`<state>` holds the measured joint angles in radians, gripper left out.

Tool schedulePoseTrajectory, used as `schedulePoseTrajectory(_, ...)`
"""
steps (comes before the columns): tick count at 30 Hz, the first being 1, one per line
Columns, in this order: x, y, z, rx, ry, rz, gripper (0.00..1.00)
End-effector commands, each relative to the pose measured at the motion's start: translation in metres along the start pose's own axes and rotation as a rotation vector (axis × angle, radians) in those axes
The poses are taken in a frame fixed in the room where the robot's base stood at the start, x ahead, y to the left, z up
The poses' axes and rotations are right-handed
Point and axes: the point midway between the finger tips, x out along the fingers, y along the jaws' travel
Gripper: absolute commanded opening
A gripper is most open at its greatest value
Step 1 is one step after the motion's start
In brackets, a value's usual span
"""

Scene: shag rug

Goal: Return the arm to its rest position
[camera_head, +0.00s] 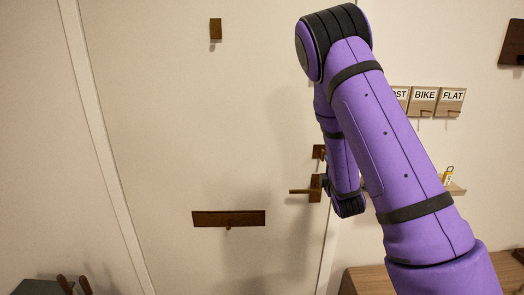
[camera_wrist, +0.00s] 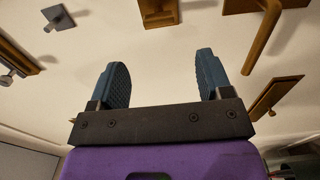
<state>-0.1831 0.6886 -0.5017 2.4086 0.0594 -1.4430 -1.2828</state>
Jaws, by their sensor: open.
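My purple arm rises at the right of the head view, bends at a black joint and folds down in front of the door (camera_head: 180,130). Its far end hangs close to the brown door handle (camera_head: 305,190); the fingers cannot be made out there. In the wrist view my gripper (camera_wrist: 163,82) has its two blue fingers wide apart with nothing between them. A wooden handle (camera_wrist: 262,35) shows beyond the right finger, apart from it. A wooden plate (camera_wrist: 158,12) lies beyond the gap between the fingers.
A brown letter plate (camera_head: 228,218) is on the door. Hooks labelled BIKE (camera_head: 424,101) and FLAT hang right of the arm. A small shelf (camera_head: 456,189) holds a yellow padlock (camera_head: 447,176). A wooden cabinet top (camera_head: 365,280) is at the lower right. The left wall is bare.

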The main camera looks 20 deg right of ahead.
Motion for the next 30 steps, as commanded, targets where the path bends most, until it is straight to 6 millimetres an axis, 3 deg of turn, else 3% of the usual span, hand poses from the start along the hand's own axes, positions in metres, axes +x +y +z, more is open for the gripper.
schedulePoseTrajectory(8,-0.001,0.015,-0.002,0.109,-0.021,-0.054,0.72)
schedulePoseTrajectory(17,-0.019,0.060,-0.015,0.463,-0.078,-0.256,0.72)
schedulePoseTrajectory(23,-0.046,0.092,-0.028,0.675,-0.112,-0.397,0.72)
schedulePoseTrajectory(30,-0.093,0.130,-0.043,0.887,-0.159,-0.566,0.72)
